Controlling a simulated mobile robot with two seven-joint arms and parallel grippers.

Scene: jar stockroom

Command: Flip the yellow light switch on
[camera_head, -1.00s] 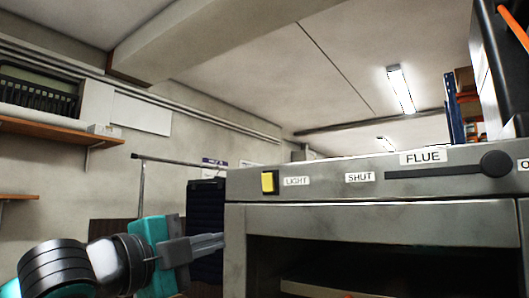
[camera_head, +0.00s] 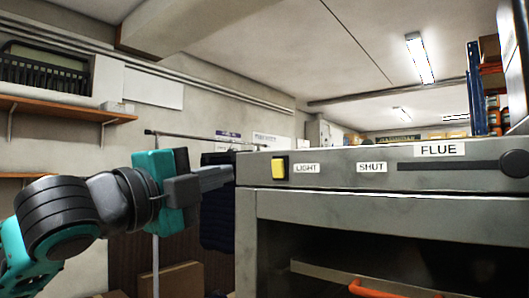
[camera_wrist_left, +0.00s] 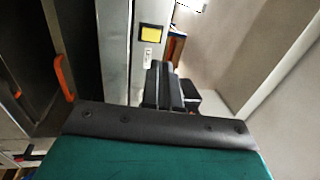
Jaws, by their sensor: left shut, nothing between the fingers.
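The yellow light switch (camera_head: 279,168) sits at the left end of the grey front panel, beside a "LIGHT" label (camera_head: 306,168). It also shows in the left wrist view (camera_wrist_left: 152,34), beyond the fingertips. My left gripper (camera_head: 228,176) is shut and empty. In the head view its fingertips lie to the left of the switch and slightly lower, with a gap between them in the picture. In the left wrist view the fingers (camera_wrist_left: 160,68) point up towards the panel. My right gripper is in neither view.
The grey metal unit (camera_head: 246,230) has an open dark cavity with an orange handle (camera_head: 372,290). A wooden shelf (camera_head: 60,109) is on the left wall. A clothes rail (camera_head: 190,140) stands behind my left gripper.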

